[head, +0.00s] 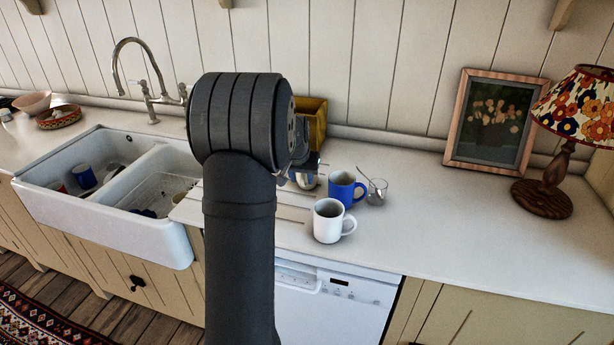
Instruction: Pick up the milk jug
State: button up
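No milk jug can be made out for certain. A small pale, shiny vessel (306,181) shows partly below my gripper, left of the blue mug, and it may be the jug; most of it is hidden. My gripper (304,163) is over the counter, largely hidden behind my own thick dark wrist. I cannot tell whether its fingers are open or shut, or whether they touch the vessel.
A white mug (328,222), a blue mug (342,186) and a glass with a spoon (376,193) stand close by. A yellow box (318,124) is behind. The double sink (178,236) is left; a lamp (545,197) and picture (453,136) are right. The right front counter is clear.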

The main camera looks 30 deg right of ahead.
jog(key=x, duration=0.4)
jog(key=shift+s+f, duration=0.1)
jog(key=shift+f, duration=0.35)
jog(key=shift+c, duration=0.5)
grip_shut()
jog(key=shift+r, duration=0.1)
jog(key=shift+r, duration=0.1)
